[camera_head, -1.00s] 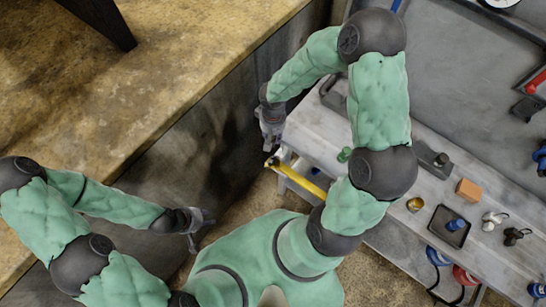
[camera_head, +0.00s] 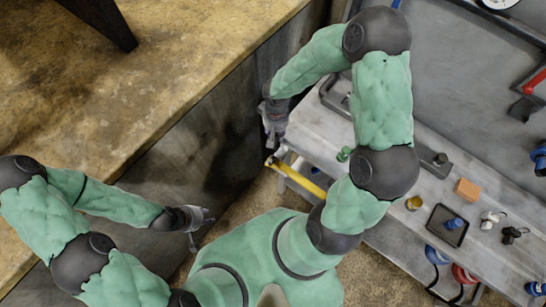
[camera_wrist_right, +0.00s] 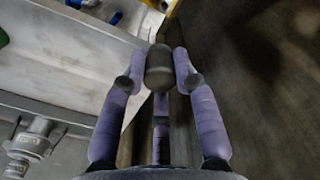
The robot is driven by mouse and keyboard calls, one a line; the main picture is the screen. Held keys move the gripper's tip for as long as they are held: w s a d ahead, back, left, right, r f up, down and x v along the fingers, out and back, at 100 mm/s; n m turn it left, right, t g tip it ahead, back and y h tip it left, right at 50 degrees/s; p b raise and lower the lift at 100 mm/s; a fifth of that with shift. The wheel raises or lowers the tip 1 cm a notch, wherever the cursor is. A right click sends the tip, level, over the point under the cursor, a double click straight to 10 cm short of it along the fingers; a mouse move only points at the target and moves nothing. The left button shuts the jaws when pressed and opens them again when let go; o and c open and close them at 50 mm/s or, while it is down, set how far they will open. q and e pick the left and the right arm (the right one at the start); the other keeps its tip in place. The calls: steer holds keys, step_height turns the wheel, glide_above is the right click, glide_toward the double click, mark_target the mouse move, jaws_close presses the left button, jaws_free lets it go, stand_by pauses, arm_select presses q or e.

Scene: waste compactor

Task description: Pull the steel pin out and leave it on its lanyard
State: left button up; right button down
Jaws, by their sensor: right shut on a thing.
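My right gripper (camera_wrist_right: 158,72) has its fingers closed around a dark, capsule-shaped piece in the right wrist view. A thin light strand or rod shows above that dark piece (camera_wrist_right: 158,66). I cannot tell for sure that it is the steel pin's grip, and no separate pin or lanyard can be made out. In the head view the right gripper (camera_head: 272,138) hangs at the left end of the grey bench, just above the yellow bar. My left gripper (camera_head: 204,232) is empty, its fingers spread, at lower left, far from the bench.
The grey bench (camera_head: 405,170) holds an orange block (camera_head: 467,190), a black tray (camera_head: 448,226) and small fittings. The yellow bar (camera_head: 305,182) sticks out at its left end. A brown stone-like slab (camera_head: 130,70) lies left. A metal fitting (camera_wrist_right: 28,145) shows at lower left in the wrist view.

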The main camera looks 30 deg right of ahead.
steer(key=s+d+p, duration=0.1)
steer(key=d+p, duration=0.1)
steer(key=d, duration=1)
steer(key=shift+s, duration=0.15)
stand_by(2.2)
steer(key=shift+f, duration=0.2)
stand_by(0.3)
steer(key=shift+f+b, duration=0.3)
steer(key=shift+b, duration=0.25)
steer(key=c, duration=0.9)
jaws_free()
